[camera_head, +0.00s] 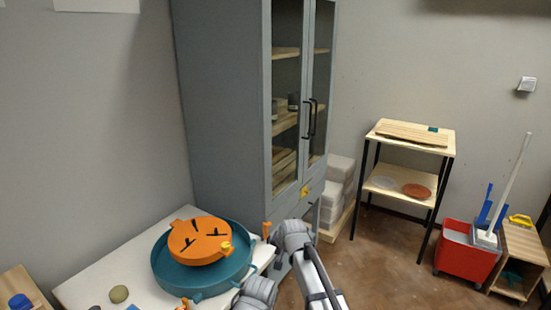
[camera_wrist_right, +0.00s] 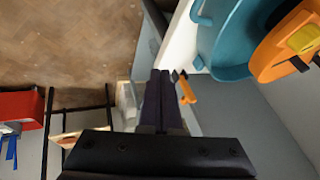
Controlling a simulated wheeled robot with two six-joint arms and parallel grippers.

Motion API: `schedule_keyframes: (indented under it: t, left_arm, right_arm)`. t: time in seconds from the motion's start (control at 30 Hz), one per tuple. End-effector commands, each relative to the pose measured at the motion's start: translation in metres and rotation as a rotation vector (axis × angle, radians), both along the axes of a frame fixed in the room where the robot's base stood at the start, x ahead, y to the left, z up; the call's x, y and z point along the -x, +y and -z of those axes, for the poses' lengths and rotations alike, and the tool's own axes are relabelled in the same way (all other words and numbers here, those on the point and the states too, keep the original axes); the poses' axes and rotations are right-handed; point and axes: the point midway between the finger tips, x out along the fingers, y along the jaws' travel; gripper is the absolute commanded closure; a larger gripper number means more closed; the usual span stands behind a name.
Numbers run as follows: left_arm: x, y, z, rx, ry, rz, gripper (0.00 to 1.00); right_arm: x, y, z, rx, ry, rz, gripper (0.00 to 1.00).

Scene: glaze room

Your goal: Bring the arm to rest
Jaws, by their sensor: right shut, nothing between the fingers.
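My right arm (camera_head: 322,278) reaches in from the bottom of the head view, just right of the white table (camera_head: 122,262). In the right wrist view my right gripper (camera_wrist_right: 160,75) has its two dark fingers together, with nothing between them. Beside the fingertips, in that view, is an orange piece with a dark end (camera_wrist_right: 187,90), at the table's side; I cannot tell whether they touch. My left gripper is not in view.
On the table a teal basin (camera_head: 160,262) holds an orange round piece (camera_head: 200,240) with dark marks. A grey glass-door cabinet (camera_head: 222,110) stands behind. A wooden shelf stand (camera_head: 447,142) and red bucket (camera_head: 462,268) are right. Open floor lies between.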

Motion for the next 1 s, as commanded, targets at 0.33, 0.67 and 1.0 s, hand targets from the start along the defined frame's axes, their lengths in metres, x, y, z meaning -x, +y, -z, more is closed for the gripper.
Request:
schedule_keyframes:
  t: [0.33,0.67,1.0]
  left_arm:
    - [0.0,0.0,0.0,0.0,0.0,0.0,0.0]
    - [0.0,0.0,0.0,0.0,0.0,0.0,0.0]
    - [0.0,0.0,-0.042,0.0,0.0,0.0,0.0]
  right_arm:
    - [0.158,-0.116,0.027,0.217,0.255,-0.203,1.0]
    - [0.246,-0.159,0.033,0.28,0.406,-0.335,1.0]
    - [0.278,-0.117,-0.008,0.346,0.469,-0.489,1.0]
